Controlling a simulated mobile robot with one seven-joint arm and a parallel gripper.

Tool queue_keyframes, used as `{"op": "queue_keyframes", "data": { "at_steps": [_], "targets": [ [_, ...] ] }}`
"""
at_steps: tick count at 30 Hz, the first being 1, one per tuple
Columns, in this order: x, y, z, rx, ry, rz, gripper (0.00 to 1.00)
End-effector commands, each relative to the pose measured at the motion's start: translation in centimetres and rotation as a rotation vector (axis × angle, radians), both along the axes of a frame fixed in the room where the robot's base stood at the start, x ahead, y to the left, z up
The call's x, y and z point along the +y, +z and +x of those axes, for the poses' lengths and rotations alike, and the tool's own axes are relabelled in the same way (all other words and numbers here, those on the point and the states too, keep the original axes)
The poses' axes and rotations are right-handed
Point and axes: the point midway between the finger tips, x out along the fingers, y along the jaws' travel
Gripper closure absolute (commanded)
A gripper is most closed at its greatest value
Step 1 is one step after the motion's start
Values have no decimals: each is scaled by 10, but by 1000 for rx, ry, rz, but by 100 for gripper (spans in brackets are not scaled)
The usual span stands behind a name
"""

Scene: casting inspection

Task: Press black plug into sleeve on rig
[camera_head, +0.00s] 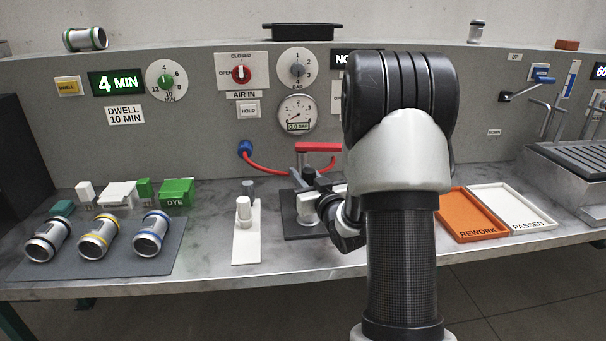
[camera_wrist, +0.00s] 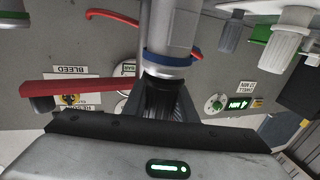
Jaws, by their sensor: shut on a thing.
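The rig has a dark base (camera_head: 292,232) and a red lever (camera_head: 318,147) in the head view. A silver sleeve (camera_head: 304,206) stands on it, partly hidden by my arm. My gripper (camera_head: 312,188) is at the rig, over the sleeve. The wrist view is upside down. It shows the sleeve with a blue band (camera_wrist: 168,57) right at my fingertips (camera_wrist: 165,90). My gripper is shut on the black plug (camera_wrist: 165,76), which is mostly hidden between the fingers. The plug's end is at the sleeve's mouth; how deep it sits cannot be told.
Three banded sleeves lie on a grey mat (camera_head: 95,265) at left. An orange rework tray (camera_head: 470,237) and a white passed tray (camera_head: 535,224) lie at right. A red hose (camera_head: 265,168) runs behind the rig.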

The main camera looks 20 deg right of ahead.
Motion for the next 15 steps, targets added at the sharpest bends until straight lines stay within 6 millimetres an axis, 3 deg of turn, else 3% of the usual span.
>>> {"op": "queue_keyframes", "data": {
  "at_steps": [12, 13, 15],
  "targets": [
    [0, -6, 0, 0, 0, -1, 97],
    [0, -6, 0, 0, 0, -1, 72],
    [0, -6, 0, 0, 0, 0, 60]
  ]
}}
